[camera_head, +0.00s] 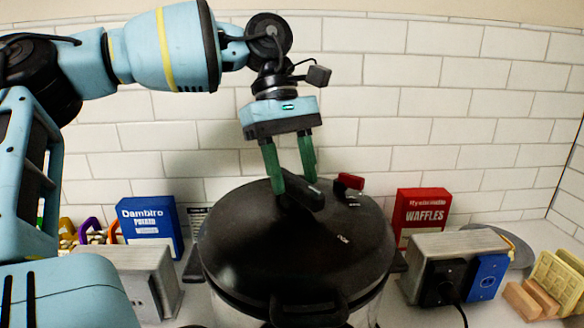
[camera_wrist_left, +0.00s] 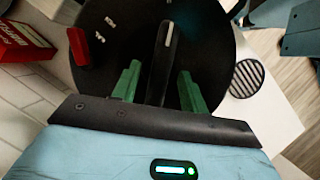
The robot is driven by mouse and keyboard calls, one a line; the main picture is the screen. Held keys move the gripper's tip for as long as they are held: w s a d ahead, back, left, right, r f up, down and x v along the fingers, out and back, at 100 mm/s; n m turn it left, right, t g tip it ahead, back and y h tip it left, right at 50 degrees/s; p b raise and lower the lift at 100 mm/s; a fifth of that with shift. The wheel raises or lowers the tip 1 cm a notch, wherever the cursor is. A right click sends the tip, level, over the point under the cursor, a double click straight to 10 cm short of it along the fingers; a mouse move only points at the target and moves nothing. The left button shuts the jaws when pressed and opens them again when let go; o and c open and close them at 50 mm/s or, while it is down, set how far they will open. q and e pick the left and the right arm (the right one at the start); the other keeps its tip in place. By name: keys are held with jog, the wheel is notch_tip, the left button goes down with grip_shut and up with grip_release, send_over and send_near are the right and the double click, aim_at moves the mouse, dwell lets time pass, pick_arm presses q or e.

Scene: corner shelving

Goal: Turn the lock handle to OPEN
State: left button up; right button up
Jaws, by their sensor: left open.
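A large pot with a black domed lid (camera_head: 290,245) stands on the counter. The black lock handle (camera_head: 304,191), a bar with a pale mark near one end, sits on top of the lid. My left gripper (camera_head: 295,183) points down over the lid, its green fingers open around the handle. In the left wrist view the handle (camera_wrist_left: 167,55) passes between the two fingertips (camera_wrist_left: 159,82), with visible gaps on both sides. Small white lettering is on the lid, too small to read surely. A red knob (camera_head: 348,182) sits beside the handle. My right gripper is not in view.
A blue box (camera_head: 150,222) and a grey metal appliance (camera_head: 128,270) stand left of the pot. A red waffles box (camera_head: 422,208) and another metal appliance (camera_head: 455,250) stand to the right. A tiled wall is close behind.

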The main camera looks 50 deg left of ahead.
pick_arm(q)
jog(key=shift+c, duration=0.3)
grip_shut()
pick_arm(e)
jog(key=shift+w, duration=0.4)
pick_arm(q)
jog(key=shift+n, duration=0.3)
jog(key=n, duration=0.1)
jog(key=n+t, duration=0.1)
jog(key=shift+s+n+b, duration=0.2)
jog(key=shift+n+b, duration=0.2)
jog(key=n+t, duration=0.1)
jog(key=n, duration=0.2)
jog(key=shift+s+n+t+y+b, duration=0.15)
jog(key=shift+n+t+y+b, duration=0.15)
jog(key=shift+t, duration=0.1)
jog(key=n+t, duration=0.1)
jog(key=n, duration=0.2)
jog(key=shift+s+d+y+b, duration=0.1)
jog(key=shift+d+y+b, duration=0.05)
jog(key=shift+y+b, duration=0.2)
jog(key=shift+n+y, duration=0.25)
jog(key=shift+n, duration=0.65)
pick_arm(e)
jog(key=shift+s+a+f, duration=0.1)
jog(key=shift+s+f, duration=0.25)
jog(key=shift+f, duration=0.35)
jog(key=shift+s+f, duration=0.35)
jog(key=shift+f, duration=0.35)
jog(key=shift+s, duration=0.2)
